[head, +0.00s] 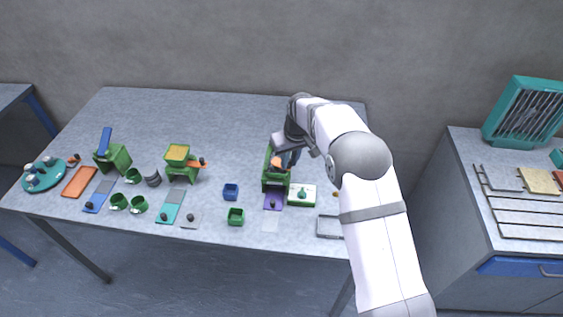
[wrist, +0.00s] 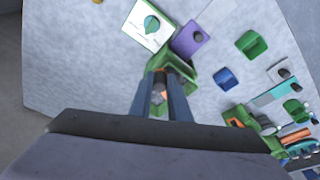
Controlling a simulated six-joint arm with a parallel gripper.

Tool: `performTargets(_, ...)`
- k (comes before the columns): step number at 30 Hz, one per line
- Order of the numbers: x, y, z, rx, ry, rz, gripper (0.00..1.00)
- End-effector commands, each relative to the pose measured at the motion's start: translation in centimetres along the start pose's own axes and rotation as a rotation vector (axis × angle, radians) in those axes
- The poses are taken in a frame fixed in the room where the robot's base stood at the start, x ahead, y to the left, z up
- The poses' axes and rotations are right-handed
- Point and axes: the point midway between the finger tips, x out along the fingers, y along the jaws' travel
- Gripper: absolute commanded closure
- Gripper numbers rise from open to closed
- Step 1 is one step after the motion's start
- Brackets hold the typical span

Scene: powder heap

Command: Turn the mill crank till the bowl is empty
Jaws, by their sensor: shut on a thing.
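A green mill (head: 181,171) has a square hopper bowl (head: 177,153) of yellow powder on top and an orange crank (head: 196,163) with a dark knob at its right. My gripper (head: 281,160) is away from it, over another green stand (head: 270,182) to the right. In the wrist view, my gripper (wrist: 164,80) is shut on a small orange piece (wrist: 158,97) at that stand; the fingers partly hide it. The orange piece also shows in the head view (head: 276,162). I cannot tell whether it is fixed to the stand.
A purple slide (head: 272,200) and a white board with a green knob (head: 301,195) lie by the stand. Blue (head: 231,191) and green (head: 236,216) cups stand left of it. Green mugs, coloured slides and a teal tray (head: 62,179) fill the left side. The back of the table is clear.

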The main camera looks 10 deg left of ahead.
Motion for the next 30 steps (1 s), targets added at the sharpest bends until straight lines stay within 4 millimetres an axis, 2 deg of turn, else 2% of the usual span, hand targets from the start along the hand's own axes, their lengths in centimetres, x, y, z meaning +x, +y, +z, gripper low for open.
performTargets(7,-0.1,-0.4,0.1,-0.001,0.002,0.000,1.00)
performTargets(15,-0.2,-1.7,0.6,-0.001,0.003,-0.001,1.00)
performTargets(23,-0.3,-2.0,0.6,0.000,0.004,0.000,1.00)
performTargets(30,-0.2,-3.3,0.6,-0.001,0.003,-0.001,1.00)
